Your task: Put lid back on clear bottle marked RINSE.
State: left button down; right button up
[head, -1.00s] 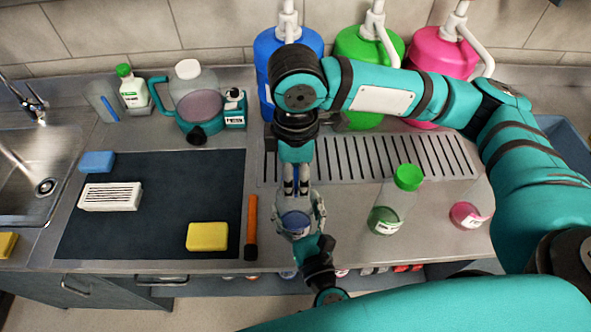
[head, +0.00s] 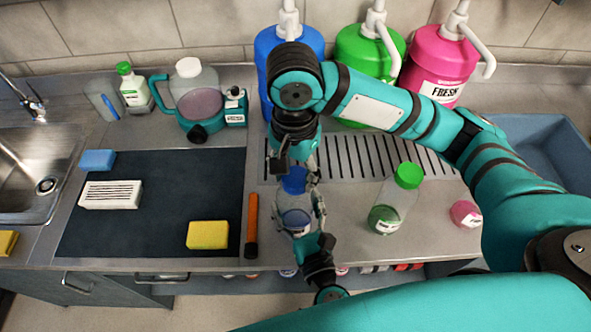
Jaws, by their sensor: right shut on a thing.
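The clear bottle (head: 293,218) with bluish liquid stands upright on the counter; its label is too small to read. My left gripper (head: 303,225) reaches in from the front, its fingers around the bottle's body. The blue lid (head: 294,182) is at the top of the bottle. My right gripper (head: 296,170) points down from above, its fingers on either side of the lid and shut on it. I cannot tell whether the lid is seated on the neck.
A green-capped bottle (head: 384,218) and a pink bottle (head: 464,213) stand to the right. An orange-handled tool (head: 252,220) lies to the left, beside a dark mat (head: 150,225) with a yellow sponge (head: 208,235). Pump jugs (head: 365,45) line the back.

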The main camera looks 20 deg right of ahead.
jog(key=m, duration=0.7)
jog(key=o, duration=0.7)
jog(key=shift+r, duration=0.1)
jog(key=shift+r, duration=2.15)
jog(key=shift+c, duration=0.3)
